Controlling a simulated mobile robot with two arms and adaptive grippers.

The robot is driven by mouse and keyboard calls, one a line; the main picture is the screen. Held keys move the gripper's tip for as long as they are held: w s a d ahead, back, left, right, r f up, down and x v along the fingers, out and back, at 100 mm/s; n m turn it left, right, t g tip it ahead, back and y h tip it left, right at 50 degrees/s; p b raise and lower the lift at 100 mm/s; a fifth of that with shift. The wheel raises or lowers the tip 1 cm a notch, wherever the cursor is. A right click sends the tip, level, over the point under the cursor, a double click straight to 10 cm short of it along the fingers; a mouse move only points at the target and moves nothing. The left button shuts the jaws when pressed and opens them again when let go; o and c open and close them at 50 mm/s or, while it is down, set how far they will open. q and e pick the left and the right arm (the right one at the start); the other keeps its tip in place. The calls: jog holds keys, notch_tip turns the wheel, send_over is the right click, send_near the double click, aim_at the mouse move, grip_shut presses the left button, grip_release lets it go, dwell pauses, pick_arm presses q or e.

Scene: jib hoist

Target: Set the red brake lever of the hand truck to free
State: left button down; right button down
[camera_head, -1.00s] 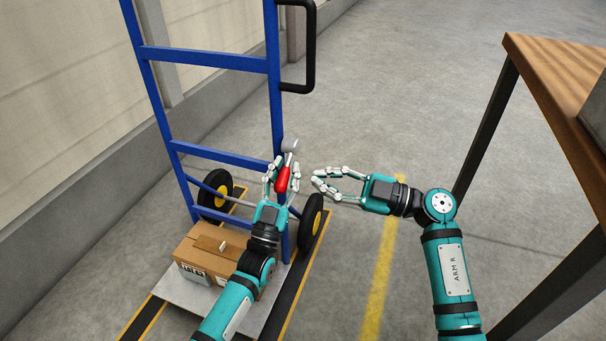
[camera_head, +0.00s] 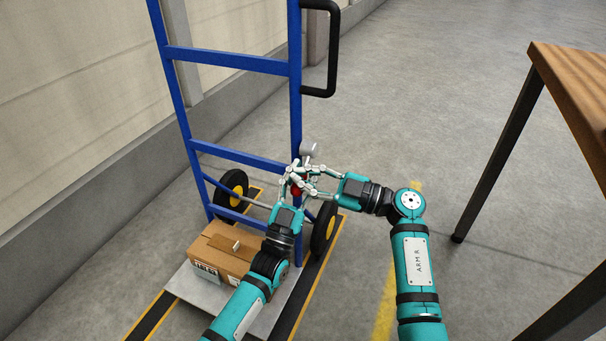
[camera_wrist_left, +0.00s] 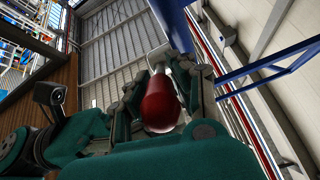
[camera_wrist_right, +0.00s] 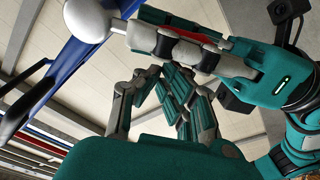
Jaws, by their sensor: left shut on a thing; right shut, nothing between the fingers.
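The blue hand truck (camera_head: 240,155) stands upright by the wall. Its red brake lever (camera_head: 296,191) is mostly hidden by fingers in the head view. The lever's red grip fills the middle of the left wrist view (camera_wrist_left: 160,102), between the fingers. My left gripper (camera_head: 292,174) is shut on this lever. My right gripper (camera_head: 306,179) is shut and empty, its fingertips right beside the left gripper's fingers. The right wrist view shows the right fingers (camera_wrist_right: 160,90) closed below the left gripper (camera_wrist_right: 180,45). I cannot tell whether the two hands touch.
A grey rounded end piece (camera_head: 309,149) is just above my fingers. A cardboard box (camera_head: 222,250) sits on the truck's plate (camera_head: 192,284). The truck's black wheels (camera_head: 324,228) are close below the hands. A wooden table (camera_head: 570,85) stands at the right. Floor between is clear.

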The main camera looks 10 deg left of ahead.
pick_arm(q)
jog(key=shift+a, duration=0.1)
pick_arm(e)
jog(key=shift+w+d+f+n, duration=0.25)
jog(key=shift+w+f+n, duration=0.05)
jog(key=shift+f, duration=0.35)
pick_arm(q)
jog(key=c, duration=1.1)
grip_release()
jog(key=shift+s+r, duration=0.1)
jog(key=shift+r, duration=0.05)
pick_arm(e)
jog(key=shift+f, duration=0.1)
jog(key=shift+w, duration=0.1)
